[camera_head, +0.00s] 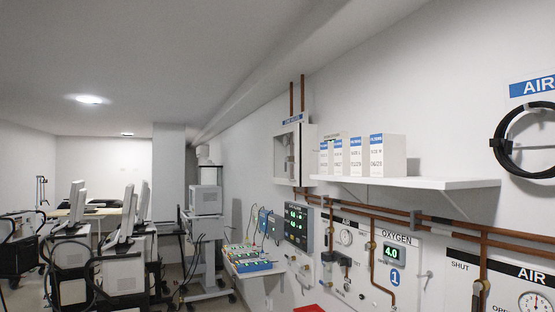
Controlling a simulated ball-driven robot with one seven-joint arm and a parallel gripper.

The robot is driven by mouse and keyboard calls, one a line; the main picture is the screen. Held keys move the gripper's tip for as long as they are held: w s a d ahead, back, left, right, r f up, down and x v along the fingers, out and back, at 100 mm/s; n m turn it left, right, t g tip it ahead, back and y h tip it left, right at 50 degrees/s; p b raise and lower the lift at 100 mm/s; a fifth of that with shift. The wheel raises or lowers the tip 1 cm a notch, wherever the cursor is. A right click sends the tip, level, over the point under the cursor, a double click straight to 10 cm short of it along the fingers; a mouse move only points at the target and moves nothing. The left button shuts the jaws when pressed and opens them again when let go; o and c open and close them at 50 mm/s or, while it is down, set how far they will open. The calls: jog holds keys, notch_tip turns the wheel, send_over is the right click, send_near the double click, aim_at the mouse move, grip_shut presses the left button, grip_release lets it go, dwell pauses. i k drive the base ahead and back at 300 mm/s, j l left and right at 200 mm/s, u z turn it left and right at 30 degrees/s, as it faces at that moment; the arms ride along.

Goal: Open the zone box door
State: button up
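The zone box (294,152) is a white wall cabinet on the right-hand wall, near the middle of the picture. A blue label sits on its top edge and two copper pipes rise above it. Its front door (287,157) has a window with fittings showing behind it and looks shut, though the view is oblique. My gripper is not in this view.
A white shelf (440,183) with several white boxes (387,155) juts out right of the zone box. Below are copper pipes and an oxygen panel (398,262). A tray of colourful items (249,262) stands below left. Ventilator carts (120,270) fill the left.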

aim_at(295, 127)
jog(key=i, duration=4)
jog(key=j+u, duration=0.05)
jog(key=j, duration=0.1)
